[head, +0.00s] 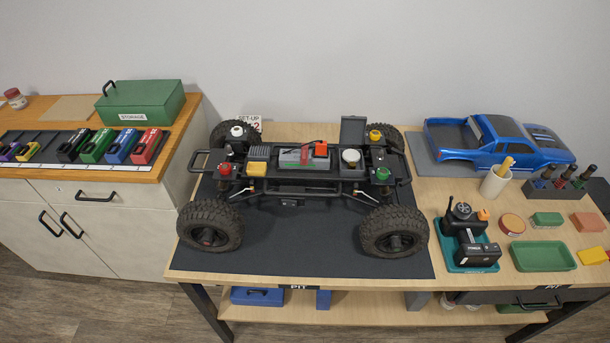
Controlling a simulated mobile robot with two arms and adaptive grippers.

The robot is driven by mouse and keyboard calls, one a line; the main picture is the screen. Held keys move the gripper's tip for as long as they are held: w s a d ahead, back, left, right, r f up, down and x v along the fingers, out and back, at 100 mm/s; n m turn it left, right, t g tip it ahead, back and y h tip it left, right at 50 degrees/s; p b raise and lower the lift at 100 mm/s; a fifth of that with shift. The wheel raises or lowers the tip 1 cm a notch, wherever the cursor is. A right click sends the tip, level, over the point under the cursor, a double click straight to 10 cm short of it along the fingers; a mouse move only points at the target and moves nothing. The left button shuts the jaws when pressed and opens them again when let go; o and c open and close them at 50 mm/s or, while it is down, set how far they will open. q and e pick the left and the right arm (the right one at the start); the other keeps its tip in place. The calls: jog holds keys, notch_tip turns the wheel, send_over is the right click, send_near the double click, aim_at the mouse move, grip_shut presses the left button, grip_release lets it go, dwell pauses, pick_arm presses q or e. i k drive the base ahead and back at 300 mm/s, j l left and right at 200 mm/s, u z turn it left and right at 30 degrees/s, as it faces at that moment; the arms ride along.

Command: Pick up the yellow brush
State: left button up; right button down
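No object is clearly recognisable as a yellow brush at this size. A white cup (495,182) on the right part of the pit table holds a pale yellow stick-like handle (505,166) that leans up and to the right; its lower end is hidden inside the cup. A flat yellow piece (594,256) lies near the table's right edge; I cannot tell what it is. Neither of my grippers shows in the head view.
The crawler chassis (300,172) stands on a dark mat (312,255). A blue body shell (500,142) lies behind the cup. A dark holder (548,188) is right of it; a teal tray (466,258) and green tray (543,256) are in front. A cabinet (105,215) stands left.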

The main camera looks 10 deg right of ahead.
aim_at(501, 173)
jog(key=z, duration=1.65)
